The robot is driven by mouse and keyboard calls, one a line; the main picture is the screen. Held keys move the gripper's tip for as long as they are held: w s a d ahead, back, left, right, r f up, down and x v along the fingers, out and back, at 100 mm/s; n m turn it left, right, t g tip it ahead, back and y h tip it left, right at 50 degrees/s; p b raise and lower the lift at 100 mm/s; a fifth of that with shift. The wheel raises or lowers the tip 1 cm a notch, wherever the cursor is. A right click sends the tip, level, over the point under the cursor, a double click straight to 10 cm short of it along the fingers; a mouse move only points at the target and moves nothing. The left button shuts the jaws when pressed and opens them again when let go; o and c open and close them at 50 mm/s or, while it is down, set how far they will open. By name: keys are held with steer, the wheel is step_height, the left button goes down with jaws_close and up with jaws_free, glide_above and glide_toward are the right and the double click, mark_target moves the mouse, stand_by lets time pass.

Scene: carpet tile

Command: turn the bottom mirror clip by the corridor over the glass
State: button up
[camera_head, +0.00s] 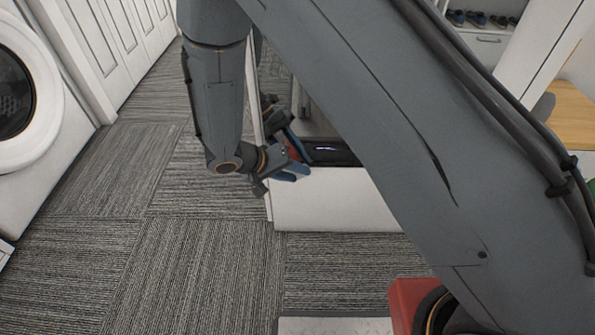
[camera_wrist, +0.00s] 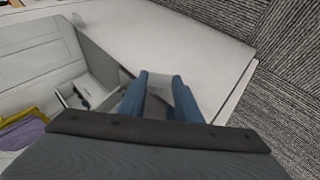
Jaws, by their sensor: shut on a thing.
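My gripper (camera_head: 293,163) has blue fingers and reaches down beside a low white unit in the head view. In the wrist view my gripper (camera_wrist: 160,80) has its two blue fingers close together, shut on a small pale piece between the tips. This is the mirror clip (camera_wrist: 158,84), mostly hidden by the fingers; its angle cannot be told. A thin pale upright panel edge (camera_head: 256,95) stands just by the gripper in the head view. I cannot tell the mirror's glass clearly, as my arm covers much of that area.
The low white unit (camera_head: 335,208) stands right of the gripper. A white washing machine (camera_head: 55,120) stands at the left, with white panelled doors (camera_head: 118,40) behind. A shoe shelf (camera_head: 485,40) and a wooden top (camera_head: 572,115) are at right. Carpet (camera_head: 180,265) is clear at front left.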

steer(key=h, duration=0.1)
steer(key=f+n+h+b, duration=0.1)
steer(key=h, duration=0.1)
steer(key=a+h+b, duration=0.1)
steer(key=h, duration=0.1)
steer(key=shift+f+t, duration=0.35)
steer(key=shift+t, duration=0.05)
steer(key=shift+a+f+n+t+h+b, duration=0.15)
steer(key=shift+n+t+h+b, duration=0.15)
steer(key=shift+h+b, duration=0.3)
steer(key=shift+d+f+n+t+h+b, duration=0.15)
steer(key=shift+n+h+b, duration=0.15)
steer(key=shift+h+b, duration=0.35)
steer(key=shift+a+f+n+t+h+b, duration=0.1)
steer(key=shift+n+t+h+b, duration=0.25)
steer(key=shift+h, duration=0.4)
steer(key=o, duration=1)
steer(key=shift+o, duration=0.2)
steer(key=p+v, duration=0.1)
steer(key=v, duration=0.6)
steer(key=shift+a, duration=0.4)
